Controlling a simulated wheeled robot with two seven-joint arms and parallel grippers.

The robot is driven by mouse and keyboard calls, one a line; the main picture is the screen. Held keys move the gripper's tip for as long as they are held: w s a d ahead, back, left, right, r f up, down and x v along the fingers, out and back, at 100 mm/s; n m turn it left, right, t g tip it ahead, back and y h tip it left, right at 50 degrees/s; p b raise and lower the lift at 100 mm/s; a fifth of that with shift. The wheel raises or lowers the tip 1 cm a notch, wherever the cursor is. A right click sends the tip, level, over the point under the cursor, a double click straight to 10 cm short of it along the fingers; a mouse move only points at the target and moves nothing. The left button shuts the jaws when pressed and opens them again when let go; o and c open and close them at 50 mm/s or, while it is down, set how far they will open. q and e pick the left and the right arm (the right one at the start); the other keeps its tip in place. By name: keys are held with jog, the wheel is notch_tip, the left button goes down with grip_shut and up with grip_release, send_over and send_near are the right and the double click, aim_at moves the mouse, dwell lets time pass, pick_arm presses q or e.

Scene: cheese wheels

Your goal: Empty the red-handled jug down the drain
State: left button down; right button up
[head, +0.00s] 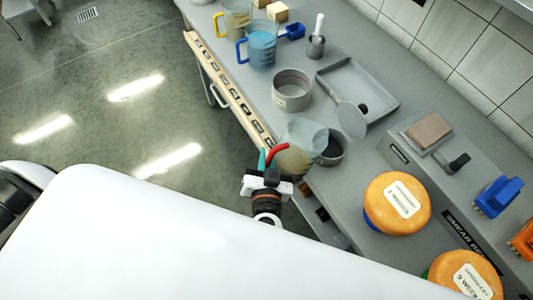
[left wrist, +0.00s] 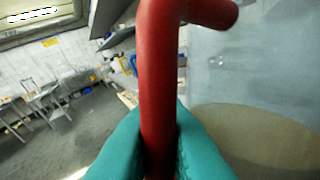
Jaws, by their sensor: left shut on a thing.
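The red-handled jug (head: 303,133) is clear, with dull yellowish liquid low inside, near the counter's front edge. My left gripper (head: 271,160) is shut on its red handle (head: 288,151). The left wrist view shows the handle (left wrist: 160,80) between the teal fingers of my left gripper (left wrist: 158,145), with the clear wall and liquid (left wrist: 265,140) to the right. I cannot tell whether the jug touches the counter. The drain seems to be the dark hole (head: 363,107) in a shallow grey tray (head: 385,97), up and right of the jug. My right gripper is not in view.
A dark-insided round pot (head: 335,158) stands right beside the jug. A grey round pan (head: 292,90) stands behind it, and a grey disc (head: 351,121) lies at the tray's near edge. Blue-handled (head: 262,50) and yellow-handled (head: 237,22) jugs stand farther back. Orange cheese wheels (head: 380,205) are at right.

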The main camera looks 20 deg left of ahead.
aim_at(273, 156)
pick_arm(q)
jog(key=shift+r+m+g+p, duration=0.15)
jog(key=shift+m+g+p, duration=0.25)
jog(key=shift+m+p, duration=0.15)
jog(key=shift+r+g+p, duration=0.15)
jog(key=shift+g+p, duration=0.15)
jog(key=shift+p, duration=0.05)
jog(key=shift+d+r+m, duration=0.1)
jog(key=shift+r+m, duration=0.05)
jog(key=shift+m, duration=0.1)
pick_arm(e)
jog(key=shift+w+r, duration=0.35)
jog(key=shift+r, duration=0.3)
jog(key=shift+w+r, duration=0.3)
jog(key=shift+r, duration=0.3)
pick_arm(q)
jog(key=shift+w+r+p, duration=0.1)
jog(key=shift+p, duration=0.25)
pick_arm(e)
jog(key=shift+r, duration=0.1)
